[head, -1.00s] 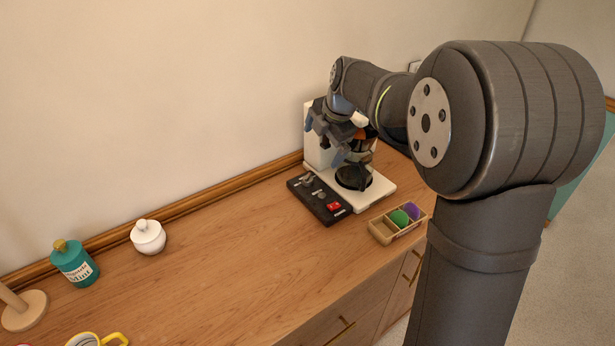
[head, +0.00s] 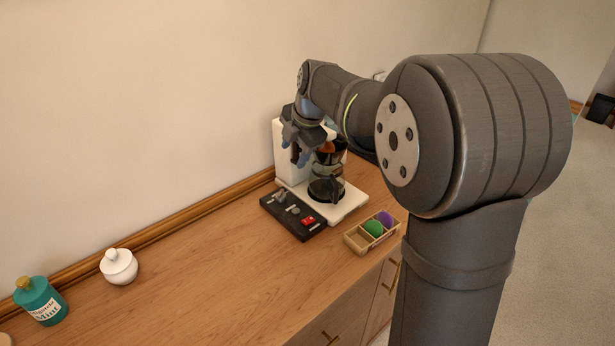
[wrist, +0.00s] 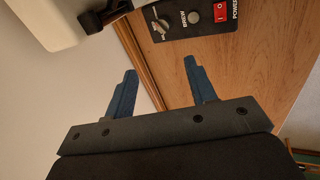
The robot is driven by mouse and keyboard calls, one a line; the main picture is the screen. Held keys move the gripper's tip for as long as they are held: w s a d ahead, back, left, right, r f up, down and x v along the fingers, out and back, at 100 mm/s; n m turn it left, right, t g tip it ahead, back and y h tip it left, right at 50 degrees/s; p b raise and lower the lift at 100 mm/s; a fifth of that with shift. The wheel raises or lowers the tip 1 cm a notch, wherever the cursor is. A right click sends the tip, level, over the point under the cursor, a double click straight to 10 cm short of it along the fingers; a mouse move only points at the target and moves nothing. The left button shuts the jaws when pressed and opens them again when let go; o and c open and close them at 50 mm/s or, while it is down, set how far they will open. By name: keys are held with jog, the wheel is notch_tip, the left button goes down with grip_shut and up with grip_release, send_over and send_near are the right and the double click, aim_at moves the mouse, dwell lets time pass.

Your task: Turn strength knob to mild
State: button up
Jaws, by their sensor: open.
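The dark control panel (head: 276,208) lies at the front left foot of the coffee machine (head: 290,160). It carries two grey knobs and a red power switch (head: 308,221). In the wrist view the panel (wrist: 176,30) is at the top. The end knob (wrist: 160,25) has small lettering beside it that I cannot read; the middle knob (wrist: 193,17) is marked BREW. My gripper (head: 298,156) is above the panel, close to the machine. In the wrist view its two blue fingers (wrist: 161,66) are apart with nothing between them, and no knob is touched.
A glass pot (head: 326,170) stands on the machine's white base (head: 345,207). A wooden tray (head: 356,245) with a green and a purple item sits to the right of the panel. A white lidded jar (head: 119,267) and a teal jar (head: 40,300) stand far left. The counter between is clear.

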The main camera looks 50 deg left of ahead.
jog(key=a+m+h, duration=0.1)
jog(key=a+m, duration=0.1)
jog(key=m, duration=0.5)
jog(key=m+h, duration=0.3)
jog(key=m, duration=1.9)
send_over(279, 194)
notch_tip(279, 194, down, 17)
jog(key=shift+f, duration=0.1)
jog(key=c, duration=1)
